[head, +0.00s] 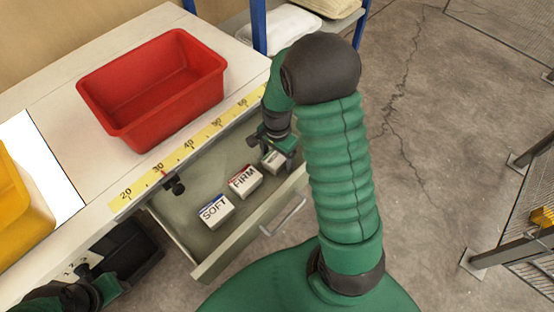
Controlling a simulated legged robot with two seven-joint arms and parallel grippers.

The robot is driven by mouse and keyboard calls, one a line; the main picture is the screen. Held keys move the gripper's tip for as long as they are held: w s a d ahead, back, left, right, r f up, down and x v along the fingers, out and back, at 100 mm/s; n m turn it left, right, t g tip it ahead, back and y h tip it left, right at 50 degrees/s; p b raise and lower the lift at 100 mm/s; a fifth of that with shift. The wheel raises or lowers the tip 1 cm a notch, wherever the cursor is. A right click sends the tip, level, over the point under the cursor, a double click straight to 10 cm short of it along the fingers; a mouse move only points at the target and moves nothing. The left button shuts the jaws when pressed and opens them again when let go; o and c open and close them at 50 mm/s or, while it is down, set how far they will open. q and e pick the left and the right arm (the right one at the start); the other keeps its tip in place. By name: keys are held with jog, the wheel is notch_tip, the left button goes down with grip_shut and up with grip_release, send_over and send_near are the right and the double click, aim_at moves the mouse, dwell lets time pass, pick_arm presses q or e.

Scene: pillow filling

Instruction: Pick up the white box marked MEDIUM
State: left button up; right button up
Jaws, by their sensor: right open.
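The open drawer (180,232) under the worktop holds three small white boxes in a row. The nearest box (216,212) reads SOFT and the middle box (245,181) reads FIRM. The third white box (271,160), at the far end, is partly hidden by my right gripper, and its label cannot be read. My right gripper (281,157) is open, with its fingers at this third box; I cannot tell if they touch it. My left gripper (88,272) is low at the bottom left, beside the worktop, and its jaws are unclear.
An empty red bin (150,88) stands on the worktop (75,150) above the drawer, behind a yellow measuring strip (185,150). A yellow bin (20,215) is at the left. A black bin (130,255) sits below. Pillows (285,28) lie on a shelf behind.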

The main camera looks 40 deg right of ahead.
jog(key=shift+s+r, duration=0.1)
jog(key=shift+c, duration=0.8)
jog(key=c, duration=1.3)
